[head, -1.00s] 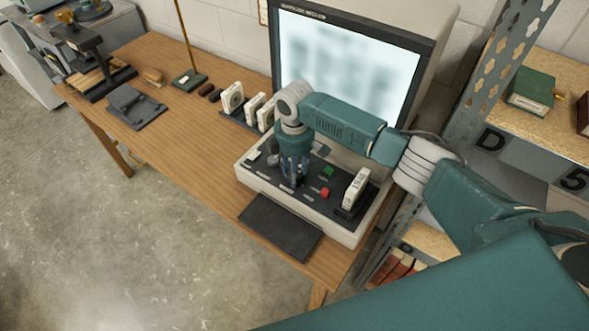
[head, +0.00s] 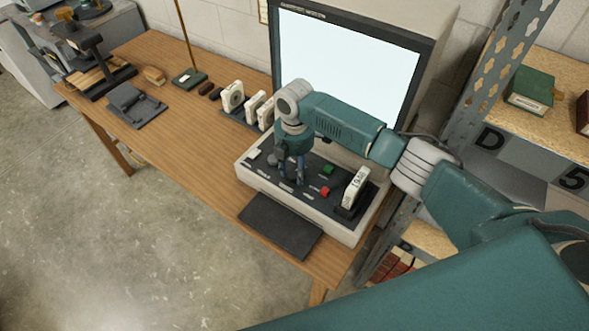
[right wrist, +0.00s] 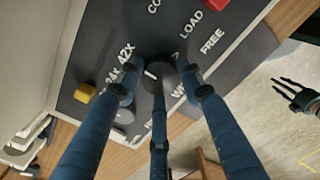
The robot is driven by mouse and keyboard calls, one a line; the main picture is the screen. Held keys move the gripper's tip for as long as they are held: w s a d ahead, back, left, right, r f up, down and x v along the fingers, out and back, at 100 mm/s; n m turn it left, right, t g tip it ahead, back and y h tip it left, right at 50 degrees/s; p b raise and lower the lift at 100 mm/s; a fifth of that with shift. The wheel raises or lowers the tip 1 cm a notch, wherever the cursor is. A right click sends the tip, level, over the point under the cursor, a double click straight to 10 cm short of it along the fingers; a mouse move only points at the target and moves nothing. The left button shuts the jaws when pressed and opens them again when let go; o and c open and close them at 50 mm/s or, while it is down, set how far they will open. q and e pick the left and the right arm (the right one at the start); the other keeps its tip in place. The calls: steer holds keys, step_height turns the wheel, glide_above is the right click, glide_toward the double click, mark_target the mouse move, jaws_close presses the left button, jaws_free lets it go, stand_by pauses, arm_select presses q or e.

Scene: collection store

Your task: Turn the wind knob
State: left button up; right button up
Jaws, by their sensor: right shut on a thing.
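The microfilm reader's control panel (head: 313,191) sits on the wooden desk below the bright screen (head: 345,65). My right gripper (head: 290,182) points down at the panel's left-middle part and hides what it holds in the head view. In the right wrist view, the three blue fingers of my right gripper (right wrist: 160,90) are closed around a dark round knob (right wrist: 158,73) with a short white mark. A partly covered label starting with "WI" lies beside it. What appears to be my left gripper (right wrist: 296,97) hangs apart over the floor, fingers spread and empty.
A red button (head: 325,191), a green button (head: 328,169) and a white upright box (head: 356,188) stand on the panel near my gripper. White film boxes (head: 233,98) stand left of the reader. A metal shelf (head: 490,80) rises on the right.

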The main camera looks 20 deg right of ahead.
mark_target(295, 173)
steer(key=shift+w+r, duration=0.1)
steer(key=o, duration=1.2)
steer(key=shift+c, duration=0.2)
step_height(295, 173, up, 12)
